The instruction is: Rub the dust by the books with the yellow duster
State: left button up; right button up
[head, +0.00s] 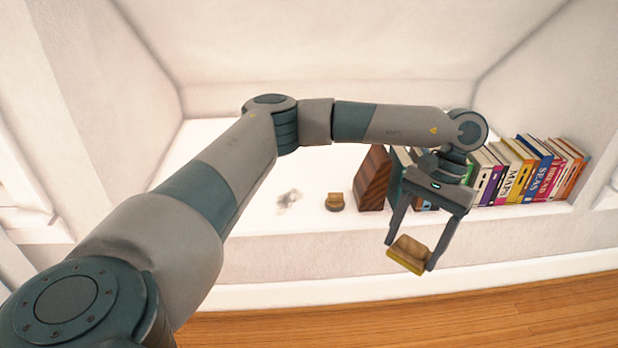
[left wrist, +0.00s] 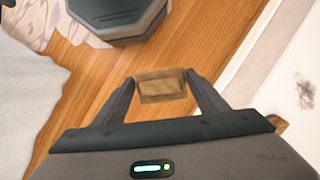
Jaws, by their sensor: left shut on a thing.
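My left gripper (head: 408,250) is shut on a wooden-backed duster with a yellow pad (head: 405,265), held in the air in front of the white ledge. The held duster also shows between the fingers in the left wrist view (left wrist: 162,88). A grey dust smudge (head: 289,198) lies on the ledge, left of the books and apart from the held duster; it also shows at the right of the left wrist view (left wrist: 305,92). A row of books (head: 520,172) stands on the ledge at the right, partly hidden by my arm. My right gripper is not in view.
A second wooden-backed duster (head: 335,201) with a darker underside sits on the ledge between the smudge and a dark brown wooden bookend (head: 374,178). The ledge (head: 240,215) is bare around the smudge. Wooden floor (head: 450,310) lies below its front.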

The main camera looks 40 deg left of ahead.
pick_arm(q)
jog(key=shift+f, duration=0.1)
dwell(0.3)
jog(key=shift+w+a+f+n, duration=0.15)
jog(key=shift+f+n, duration=0.1)
jog(key=shift+n, duration=0.15)
jog(key=w+a+f+n+t+h+b, duration=0.1)
jog(key=w+a+f+n+t+h, duration=0.15)
jog(key=a+f+n, duration=0.55)
jog(key=w+a+f+n+t+h+b, duration=0.1)
jog(key=w+a+f+n+t+h, duration=0.2)
jog(key=a+n, duration=0.6)
jog(key=a+n+t+y, duration=0.3)
jog(key=a+n+y, duration=0.3)
jog(key=a+n, duration=1.4)
jog(key=a+b, duration=0.1)
jog(key=a, duration=0.2)
jog(key=shift+a+r+t, duration=0.15)
jog(key=shift+a+t, duration=0.15)
jog(key=shift+t, duration=0.05)
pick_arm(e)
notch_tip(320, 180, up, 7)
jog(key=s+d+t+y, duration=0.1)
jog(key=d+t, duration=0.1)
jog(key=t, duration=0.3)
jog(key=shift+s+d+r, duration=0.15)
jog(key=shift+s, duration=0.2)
pick_arm(q)
jog(key=shift+w, duration=0.1)
